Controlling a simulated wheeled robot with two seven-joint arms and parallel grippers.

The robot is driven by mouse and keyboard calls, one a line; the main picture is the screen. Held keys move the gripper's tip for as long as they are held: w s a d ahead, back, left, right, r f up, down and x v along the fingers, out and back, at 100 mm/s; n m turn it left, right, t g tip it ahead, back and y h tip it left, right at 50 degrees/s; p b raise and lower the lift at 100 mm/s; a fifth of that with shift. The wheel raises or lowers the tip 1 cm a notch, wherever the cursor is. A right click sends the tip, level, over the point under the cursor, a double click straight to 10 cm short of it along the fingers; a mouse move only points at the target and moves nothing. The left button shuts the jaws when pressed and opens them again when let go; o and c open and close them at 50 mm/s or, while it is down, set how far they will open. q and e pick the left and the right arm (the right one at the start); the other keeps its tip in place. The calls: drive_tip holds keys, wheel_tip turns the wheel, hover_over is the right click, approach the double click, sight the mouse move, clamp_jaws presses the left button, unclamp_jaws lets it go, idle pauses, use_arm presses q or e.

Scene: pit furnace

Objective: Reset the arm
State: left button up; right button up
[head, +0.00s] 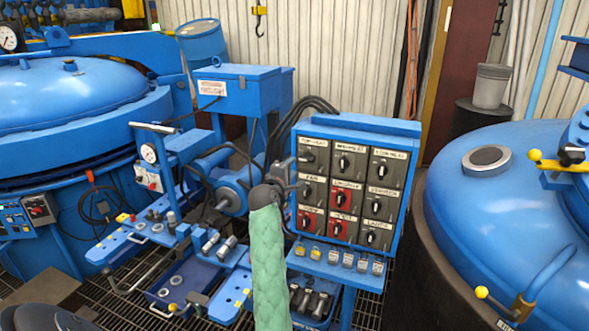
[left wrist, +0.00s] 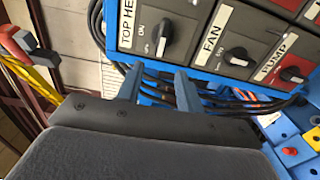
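My left arm, in a green quilted sleeve, rises from the bottom middle of the head view. The TOP HEAT switch (left wrist: 164,38), FAN switch (left wrist: 238,57) and PUMP switch (left wrist: 291,75) are above and right of the fingers. Whether the gripper touches the panel cannot be told. My right gripper is not in view.
A large blue furnace lid (head: 70,95) is at the left and another blue vessel (head: 510,220) at the right. A blue box (head: 240,90) and a motor (head: 232,190) stand behind and left of the arm. A low blue bench (head: 130,240) sits left over floor grating.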

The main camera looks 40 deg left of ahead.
use_arm(q)
drive_tip(key=shift+s+d, duration=0.1)
drive_tip(key=shift+s, duration=0.45)
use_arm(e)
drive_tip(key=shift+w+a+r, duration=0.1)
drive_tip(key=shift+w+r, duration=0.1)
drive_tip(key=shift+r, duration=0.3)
